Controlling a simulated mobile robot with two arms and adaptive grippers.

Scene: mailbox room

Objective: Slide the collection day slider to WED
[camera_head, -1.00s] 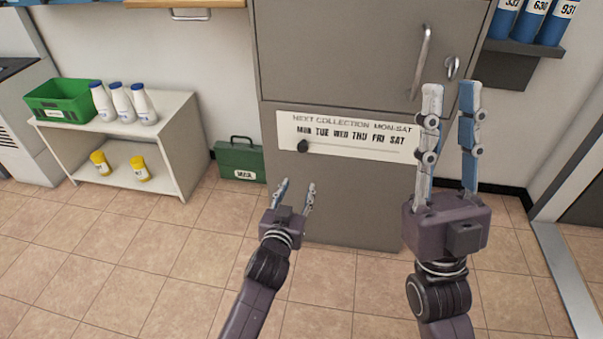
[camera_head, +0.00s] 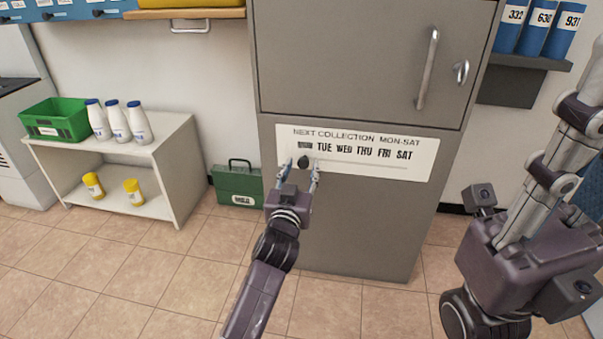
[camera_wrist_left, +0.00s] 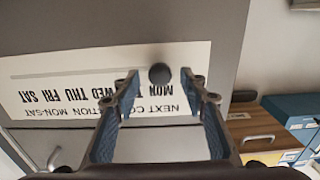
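The white collection sign (camera_head: 425,160) is on the grey cabinet front, with day names MON to SAT above a thin horizontal track. The round black slider knob (camera_head: 303,163) is at the track's left end, below MON; WED is further right. My left gripper (camera_head: 301,172) is open at the knob, one finger on each side. In the left wrist view, the knob (camera_wrist_left: 159,74) shows between the left gripper's fingertips (camera_wrist_left: 160,80), with gaps on both sides. My right gripper (camera_head: 575,130) is at the right, away from the sign; its fingers partly leave the picture.
A green box (camera_head: 238,186) stands on the floor left of the cabinet. A white shelf (camera_head: 185,165) holds bottles, yellow jars and a green crate (camera_head: 55,122).

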